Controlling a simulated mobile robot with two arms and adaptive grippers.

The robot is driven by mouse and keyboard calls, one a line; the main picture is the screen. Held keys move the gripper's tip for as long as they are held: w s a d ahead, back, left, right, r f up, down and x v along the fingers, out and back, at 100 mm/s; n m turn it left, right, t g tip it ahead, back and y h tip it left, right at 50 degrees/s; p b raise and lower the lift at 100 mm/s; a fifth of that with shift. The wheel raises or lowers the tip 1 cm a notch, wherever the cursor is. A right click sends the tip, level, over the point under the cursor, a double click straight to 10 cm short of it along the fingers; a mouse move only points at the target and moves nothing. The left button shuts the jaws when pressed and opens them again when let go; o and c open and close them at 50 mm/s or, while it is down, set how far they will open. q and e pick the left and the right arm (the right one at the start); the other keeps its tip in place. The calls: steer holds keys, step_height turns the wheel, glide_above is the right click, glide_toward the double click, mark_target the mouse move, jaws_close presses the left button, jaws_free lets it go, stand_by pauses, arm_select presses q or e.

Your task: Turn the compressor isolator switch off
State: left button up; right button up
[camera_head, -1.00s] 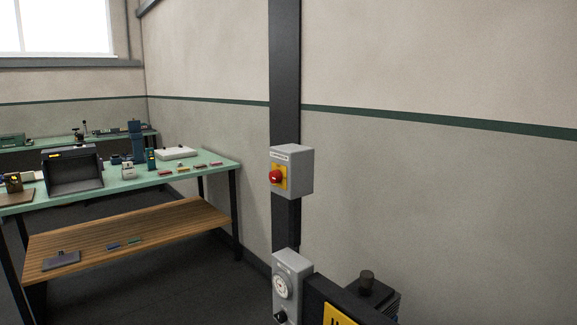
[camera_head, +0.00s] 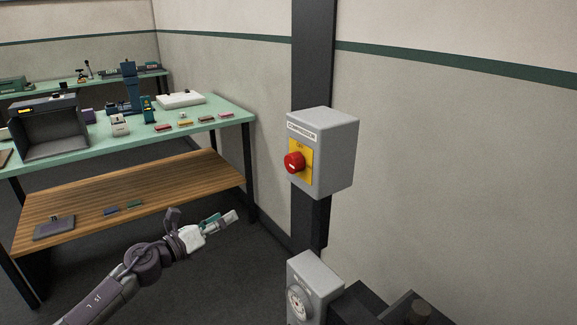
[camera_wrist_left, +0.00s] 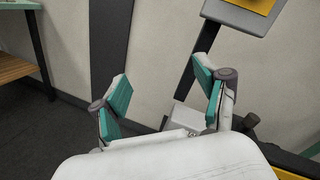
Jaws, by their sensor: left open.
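The compressor isolator is a grey box (camera_head: 338,152) on a dark post, with a label along its top. Its red rotary knob (camera_head: 294,162) sits on a yellow plate on the front face. My left gripper (camera_head: 222,222) is low and to the left of the box, apart from it and empty. In the left wrist view the same gripper (camera_wrist_left: 165,95) has its two teal-padded fingers spread wide. The underside of a grey box with a yellow plate (camera_wrist_left: 238,14) shows at the top of that view. The right gripper is in neither view.
A second grey box with a round dial (camera_head: 312,285) is mounted lower on the post (camera_head: 312,60). Dark equipment stands at bottom right. A green-topped bench (camera_head: 225,112) with a wooden shelf (camera_head: 130,195) is at left. Open floor lies between bench and post.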

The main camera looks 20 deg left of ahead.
mark_target(289, 165)
arm_select(q)
steer(key=s+d+r+m+g+h, duration=0.1)
steer(key=s+d+r+m+h, duration=0.1)
steer(key=d+r+m, duration=0.35)
steer(key=s+d+r+m+g+h, duration=0.1)
steer(key=s+d+r+m+h, duration=0.1)
steer(key=r+m, duration=0.6)
steer(key=shift+n, duration=0.55)
steer(key=p+x, duration=0.2)
steer(key=x, duration=0.4)
steer(key=p+x, duration=0.3)
steer(key=x, duration=0.3)
steer(key=shift+w+r, duration=0.15)
steer(key=shift+r, duration=0.1)
steer(key=shift+w+d+f, duration=0.1)
steer(key=shift+w+d, duration=0.25)
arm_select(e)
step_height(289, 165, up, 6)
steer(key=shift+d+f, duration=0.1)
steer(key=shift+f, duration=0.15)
arm_select(q)
steer(key=c, duration=1.2)
steer(key=shift+o, duration=0.2)
steer(key=shift+p, duration=0.35)
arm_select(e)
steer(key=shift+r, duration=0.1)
